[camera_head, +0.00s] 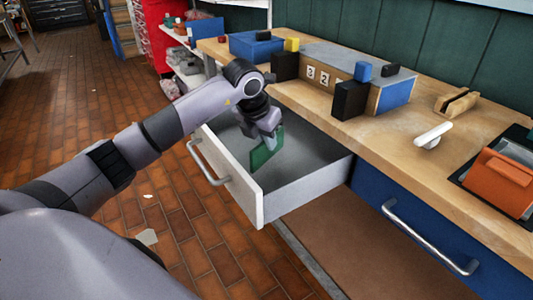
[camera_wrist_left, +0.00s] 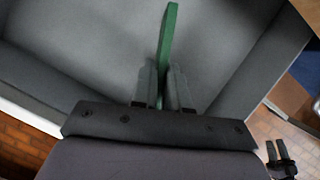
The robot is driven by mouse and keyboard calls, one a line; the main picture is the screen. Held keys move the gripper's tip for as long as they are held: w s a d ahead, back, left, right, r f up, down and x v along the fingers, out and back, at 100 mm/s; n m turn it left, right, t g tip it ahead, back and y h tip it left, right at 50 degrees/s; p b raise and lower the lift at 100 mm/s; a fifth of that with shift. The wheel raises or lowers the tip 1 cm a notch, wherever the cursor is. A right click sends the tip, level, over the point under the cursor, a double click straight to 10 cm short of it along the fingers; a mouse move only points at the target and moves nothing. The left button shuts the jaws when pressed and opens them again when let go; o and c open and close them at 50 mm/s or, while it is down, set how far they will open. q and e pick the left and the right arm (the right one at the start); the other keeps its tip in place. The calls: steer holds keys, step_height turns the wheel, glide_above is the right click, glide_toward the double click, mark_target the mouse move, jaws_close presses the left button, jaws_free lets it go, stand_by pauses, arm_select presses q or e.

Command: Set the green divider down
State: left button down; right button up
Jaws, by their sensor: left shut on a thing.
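The green divider (camera_head: 266,150) is a thin flat panel, held on edge inside the open drawer (camera_head: 316,180). In the left wrist view the divider (camera_wrist_left: 167,45) stands between the two fingers of my left gripper (camera_wrist_left: 163,85). My left gripper (camera_head: 270,132) is shut on it and reaches down into the drawer from above. The drawer looks otherwise empty, with a grey inside and a white front. I cannot tell whether the divider's lower edge touches the drawer floor. My right gripper does not show in the head view.
A closed blue drawer (camera_head: 420,225) is at right. Brick floor lies left of the open drawer.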

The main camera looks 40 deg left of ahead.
mark_target(267, 152)
arm_select(q)
steer(key=shift+f, duration=2.05)
steer(key=shift+b, duration=0.3)
steer(key=c, duration=1.1)
jaws_free()
steer(key=shift+f, duration=0.1)
steer(key=shift+r, duration=0.25)
steer(key=p+v, duration=0.1)
steer(key=v, duration=1.1)
steer(key=shift+p, duration=0.3)
steer(key=shift+f, duration=0.1)
